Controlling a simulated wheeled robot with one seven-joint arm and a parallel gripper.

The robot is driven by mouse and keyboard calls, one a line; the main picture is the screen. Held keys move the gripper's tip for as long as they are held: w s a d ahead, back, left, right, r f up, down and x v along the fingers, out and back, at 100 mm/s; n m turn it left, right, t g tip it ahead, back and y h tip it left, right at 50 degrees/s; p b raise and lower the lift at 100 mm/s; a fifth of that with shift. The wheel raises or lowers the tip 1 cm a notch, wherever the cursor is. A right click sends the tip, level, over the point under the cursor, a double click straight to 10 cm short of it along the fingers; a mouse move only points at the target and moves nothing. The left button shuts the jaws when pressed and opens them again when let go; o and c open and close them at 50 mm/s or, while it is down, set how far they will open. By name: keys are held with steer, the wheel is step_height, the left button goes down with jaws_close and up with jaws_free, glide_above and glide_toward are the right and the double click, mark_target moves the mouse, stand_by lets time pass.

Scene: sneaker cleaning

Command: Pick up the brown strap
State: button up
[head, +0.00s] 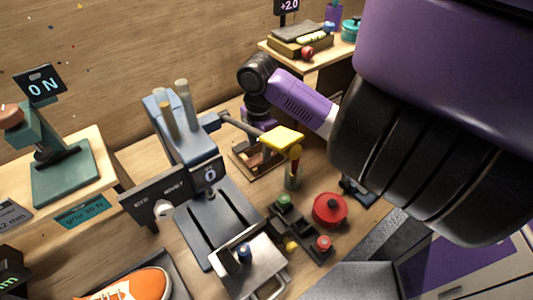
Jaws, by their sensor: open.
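My gripper (252,138) points down at the end of my purple and black arm, behind the yellow pad. Its fingers are mostly hidden by the pad and a dark lever, and it is open. Under it is a shallow wooden tray (262,173) with a small brown piece (254,160) in it, probably the brown strap. The gripper is just above the tray. I cannot tell whether its fingers touch the brown piece.
A grey-blue machine (185,135) with upright posts stands left of the tray. The yellow pad (283,138) is close in front of my gripper. A red round pot (330,209) and a dark knob tray (300,232) lie nearer. An orange sneaker (140,287) is at bottom left.

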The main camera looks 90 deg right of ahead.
steer(key=shift+f, duration=1.35)
jaws_close()
steer(key=shift+r, duration=0.1)
